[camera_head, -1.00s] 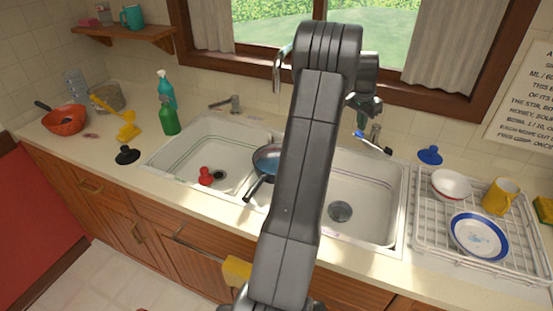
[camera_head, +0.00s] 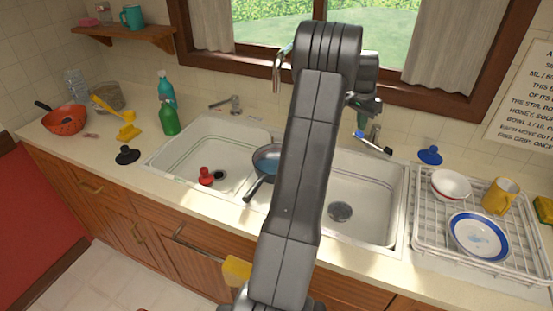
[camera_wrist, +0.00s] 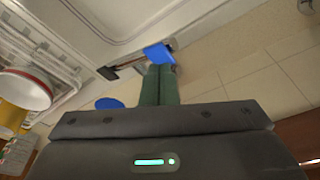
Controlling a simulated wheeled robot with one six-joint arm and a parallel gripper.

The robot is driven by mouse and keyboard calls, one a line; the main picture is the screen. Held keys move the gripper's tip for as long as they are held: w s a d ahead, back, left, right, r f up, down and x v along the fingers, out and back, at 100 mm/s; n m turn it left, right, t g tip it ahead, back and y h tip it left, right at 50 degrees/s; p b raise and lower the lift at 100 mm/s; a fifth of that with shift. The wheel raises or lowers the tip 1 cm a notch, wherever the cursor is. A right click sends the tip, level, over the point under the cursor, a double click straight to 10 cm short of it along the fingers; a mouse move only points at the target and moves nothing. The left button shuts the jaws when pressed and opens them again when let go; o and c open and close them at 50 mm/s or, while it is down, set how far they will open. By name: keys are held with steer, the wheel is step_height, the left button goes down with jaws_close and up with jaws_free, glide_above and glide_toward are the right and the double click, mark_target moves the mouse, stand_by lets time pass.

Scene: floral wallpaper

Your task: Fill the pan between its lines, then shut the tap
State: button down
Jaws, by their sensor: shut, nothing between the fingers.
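The dark pan (camera_head: 266,152) sits at the divider between the two sink basins, its handle toward the front edge. Bluish water shows in it; my arm hides its right side, and I cannot make out its lines. The curved tap spout (camera_head: 277,72) stands behind and above the pan, partly covered by my arm. I see no clear stream. A blue-and-black lever-like piece (camera_head: 374,144) lies at the sink's back right; its blue end (camera_wrist: 158,53) is close to my fingertips in the wrist view. My gripper (camera_head: 362,119) is shut and empty; its green fingers (camera_wrist: 158,72) show in the wrist view.
A grey tap fitting (camera_head: 232,104) stands at the back left. A red stopper (camera_head: 206,176) is in the left basin. The right basin (camera_head: 362,205) is empty. The window frame (camera_head: 440,100) is close behind my gripper.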

mark_target(360, 133)
steer(key=shift+f+b, duration=0.9)
steer(key=shift+f, duration=0.65)
step_height(360, 133, up, 3)
steer(key=p, duration=0.2)
steer(key=shift+r+p, duration=0.2)
steer(key=shift+p, duration=0.2)
steer(key=s+d, duration=0.1)
steer(key=d, duration=0.2)
steer(key=s+d+p, duration=0.1)
steer(key=s+d, duration=0.1)
steer(key=d, duration=0.2)
steer(key=s+d, duration=0.2)
steer(key=d, duration=0.1)
steer(key=shift+d+f, duration=0.15)
steer(key=shift+d, duration=0.15)
steer(key=shift+f, duration=0.1)
